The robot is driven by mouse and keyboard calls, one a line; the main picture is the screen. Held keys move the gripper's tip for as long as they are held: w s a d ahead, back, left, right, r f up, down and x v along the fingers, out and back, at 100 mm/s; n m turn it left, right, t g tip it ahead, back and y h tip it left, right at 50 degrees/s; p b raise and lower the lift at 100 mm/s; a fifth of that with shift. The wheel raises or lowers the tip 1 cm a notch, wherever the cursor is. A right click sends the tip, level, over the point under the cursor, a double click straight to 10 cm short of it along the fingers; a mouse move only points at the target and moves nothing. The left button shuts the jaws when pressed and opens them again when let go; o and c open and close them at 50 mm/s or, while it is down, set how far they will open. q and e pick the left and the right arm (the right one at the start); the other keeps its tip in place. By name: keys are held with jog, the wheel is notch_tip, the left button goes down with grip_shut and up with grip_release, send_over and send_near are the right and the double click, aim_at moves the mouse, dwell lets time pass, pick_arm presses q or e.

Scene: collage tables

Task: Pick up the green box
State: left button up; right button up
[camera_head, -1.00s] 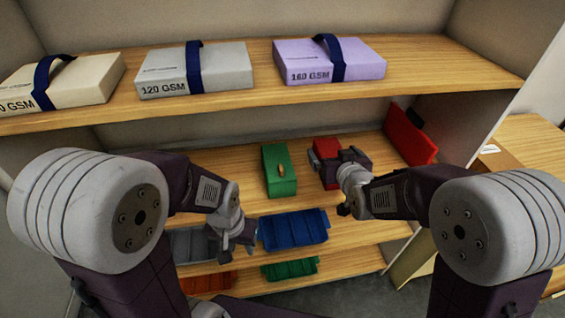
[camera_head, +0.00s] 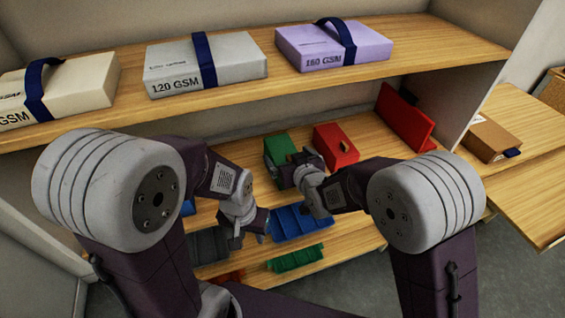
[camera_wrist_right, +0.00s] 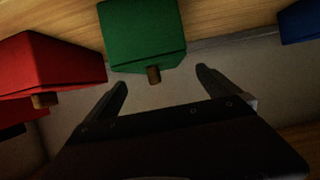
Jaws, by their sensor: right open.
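The green box (camera_head: 280,148) stands on the middle shelf with a small wooden knob on its front. In the right wrist view the green box (camera_wrist_right: 142,32) and its knob are straight ahead of the open jaws. My right gripper (camera_head: 289,172) is in front of the box, partly covering its lower part. The right gripper (camera_wrist_right: 160,85) is open, its two fingers spread with nothing between them, and looks apart from the box. My left gripper (camera_head: 252,228) hangs lower, in front of the lower shelf, left of the blue bin; its jaws are too small to judge.
A red box (camera_head: 335,145) stands right of the green box, and a red panel (camera_head: 405,117) leans further right. Blue (camera_head: 300,222) and green (camera_head: 296,258) bins sit lower. Paper packs, including a purple one (camera_head: 335,44), lie on the upper shelf above the arms.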

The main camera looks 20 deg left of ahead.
aim_at(284, 151)
jog(key=shift+w+a+f, duration=0.15)
jog(key=shift+w, duration=0.3)
jog(key=x, duration=0.5)
jog(key=shift+f+p, duration=0.35)
jog(key=shift+f, duration=0.05)
jog(key=shift+c, duration=0.7)
jog(key=shift+s+d, duration=0.2)
jog(key=c, duration=1.8)
jog(key=shift+r, duration=0.15)
